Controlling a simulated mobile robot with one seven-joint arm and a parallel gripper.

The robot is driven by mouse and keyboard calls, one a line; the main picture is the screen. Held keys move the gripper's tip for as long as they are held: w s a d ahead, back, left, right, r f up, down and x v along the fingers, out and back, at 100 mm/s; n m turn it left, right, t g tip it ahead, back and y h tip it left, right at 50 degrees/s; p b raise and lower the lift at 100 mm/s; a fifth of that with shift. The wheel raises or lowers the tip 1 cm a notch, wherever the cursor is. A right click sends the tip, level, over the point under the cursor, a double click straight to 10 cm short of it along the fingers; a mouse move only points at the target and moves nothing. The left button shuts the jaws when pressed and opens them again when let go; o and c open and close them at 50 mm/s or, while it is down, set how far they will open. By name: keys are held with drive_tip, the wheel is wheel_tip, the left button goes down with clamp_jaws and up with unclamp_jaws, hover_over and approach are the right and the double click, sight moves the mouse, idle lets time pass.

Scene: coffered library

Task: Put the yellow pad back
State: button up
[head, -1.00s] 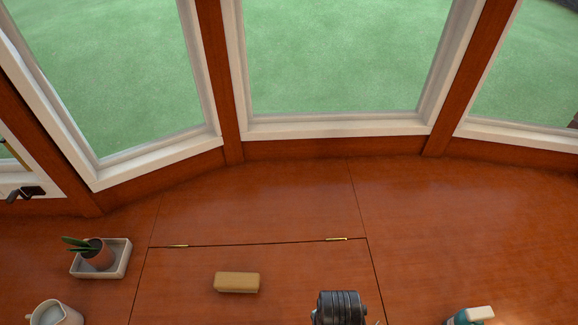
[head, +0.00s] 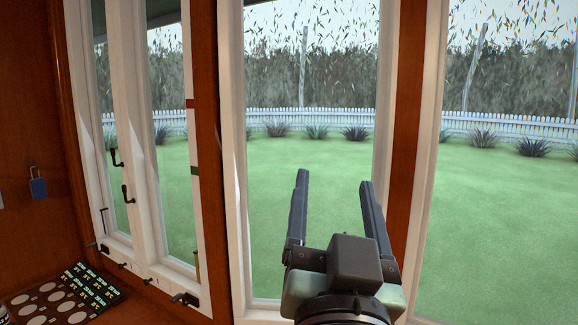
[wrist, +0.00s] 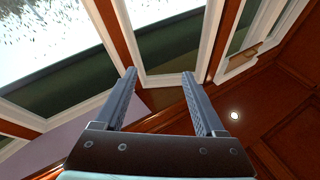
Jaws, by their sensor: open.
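My gripper (head: 335,180) is raised in front of the windows, its two fingers apart and pointing up, with nothing between them. In the wrist view my gripper (wrist: 160,73) is also open and empty, with window frames beyond. A narrow yellow strip (head: 196,265) shows edge-on low on the window frame, to the left of my gripper and apart from it. I cannot tell whether this is the yellow pad. No other yellow pad shows in either current view.
A red piece (head: 191,104) and a dark green piece (head: 194,170) sit higher on the same frame. A blue padlock-shaped piece (head: 38,188) hangs on the left wall. A dark board with pale circles (head: 50,305) lies lower left. Dark window handles (head: 128,194) stick out.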

drive_tip(key=s+a+r+n+t+y, duration=0.2)
drive_tip(key=s+a+r+t, duration=0.3)
drive_tip(key=s+r, duration=0.4)
wheel_tip(320, 180, up, 2)
drive_tip(key=shift+r+n, duration=0.25)
drive_tip(key=shift+n, duration=0.55)
drive_tip(key=shift+s+r, duration=0.1)
